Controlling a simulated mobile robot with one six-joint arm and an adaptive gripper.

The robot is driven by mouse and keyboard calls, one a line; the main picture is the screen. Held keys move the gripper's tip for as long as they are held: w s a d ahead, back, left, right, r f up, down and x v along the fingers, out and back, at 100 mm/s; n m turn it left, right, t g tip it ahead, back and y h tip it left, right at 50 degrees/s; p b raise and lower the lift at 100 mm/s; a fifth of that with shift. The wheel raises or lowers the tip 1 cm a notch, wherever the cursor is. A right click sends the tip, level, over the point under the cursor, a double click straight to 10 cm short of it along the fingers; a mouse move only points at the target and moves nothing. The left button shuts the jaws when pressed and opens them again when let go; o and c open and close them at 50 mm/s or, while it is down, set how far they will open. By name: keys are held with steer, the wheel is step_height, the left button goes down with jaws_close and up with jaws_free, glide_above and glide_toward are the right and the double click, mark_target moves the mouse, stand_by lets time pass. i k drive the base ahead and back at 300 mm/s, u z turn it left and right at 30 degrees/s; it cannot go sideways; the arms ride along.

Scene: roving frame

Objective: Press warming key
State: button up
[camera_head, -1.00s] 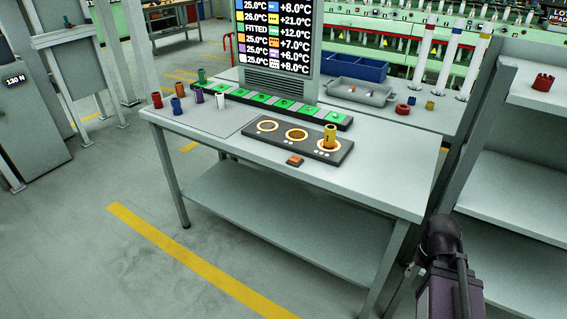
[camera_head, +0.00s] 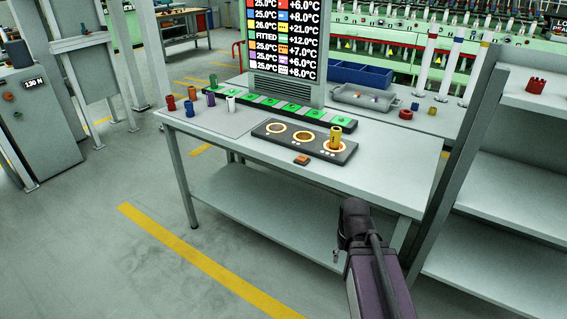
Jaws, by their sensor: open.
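A small orange-brown key (camera_head: 302,159) sits on the table top, just in front of the black warming panel (camera_head: 290,137). The panel has three ringed places. A yellow sleeve (camera_head: 336,137) stands upright on the right-hand ring; the left and middle rings hold nothing. The display (camera_head: 284,38) reads 26.0°C in the yellow row and FITTED in another. My arm (camera_head: 365,250) reaches up from the bottom right, in front of the table and clear of the key. I cannot make out my gripper's jaws; they are outside the view or behind the arm.
The grey table (camera_head: 385,185) has bare room right of the panel. Several coloured sleeves stand at its left end, near a strip of green pads (camera_head: 292,107). A grey tray (camera_head: 365,99) and blue bin (camera_head: 353,74) lie behind. A shelf unit (camera_head: 500,170) stands close on the right.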

mark_target(301, 158)
steer(key=u, duration=1)
steer(key=k, duration=0.75)
steer(key=z, duration=0.75)
steer(key=i, duration=1)
steer(key=u, duration=0.15)
